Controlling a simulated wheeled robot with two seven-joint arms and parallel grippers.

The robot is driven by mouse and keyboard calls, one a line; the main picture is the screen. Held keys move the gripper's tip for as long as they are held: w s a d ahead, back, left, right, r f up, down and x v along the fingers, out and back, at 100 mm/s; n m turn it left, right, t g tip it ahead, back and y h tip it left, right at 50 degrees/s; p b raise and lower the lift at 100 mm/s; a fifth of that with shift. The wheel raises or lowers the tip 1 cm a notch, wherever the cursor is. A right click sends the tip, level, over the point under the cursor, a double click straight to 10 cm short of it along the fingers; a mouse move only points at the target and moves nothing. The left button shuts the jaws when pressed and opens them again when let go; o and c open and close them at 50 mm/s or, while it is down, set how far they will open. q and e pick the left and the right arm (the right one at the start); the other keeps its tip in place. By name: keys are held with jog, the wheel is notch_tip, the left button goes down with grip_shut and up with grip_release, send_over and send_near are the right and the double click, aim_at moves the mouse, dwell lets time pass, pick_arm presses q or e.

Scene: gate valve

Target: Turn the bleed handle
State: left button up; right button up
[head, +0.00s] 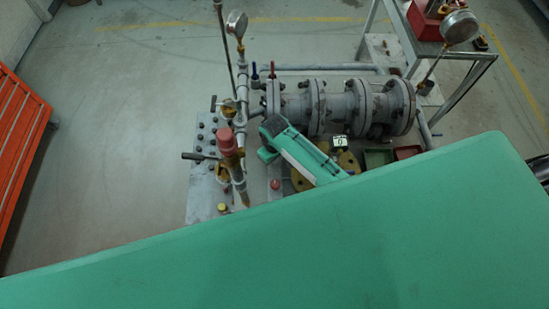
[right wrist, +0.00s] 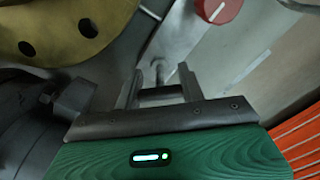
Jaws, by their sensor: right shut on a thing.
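My right gripper (head: 268,140) reaches down beside the near side of the grey flanged valve line (head: 325,106) in the head view. Its fingertips are hidden there. In the right wrist view, my right gripper (right wrist: 160,84) has its two dark fingers on either side of a short dark bar (right wrist: 160,96), which I take to be the bleed handle. The gripper is shut on it. How far the handle is turned cannot be told. My left gripper is in neither view.
A red-topped fitting (head: 230,142) and a gauge (head: 237,24) stand left of the gripper. An orange panel (head: 18,150) stands far left. Floor between is clear.

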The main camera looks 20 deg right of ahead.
jog(key=n, duration=0.4)
jog(key=shift+n, duration=2.2)
jog(key=o, duration=1)
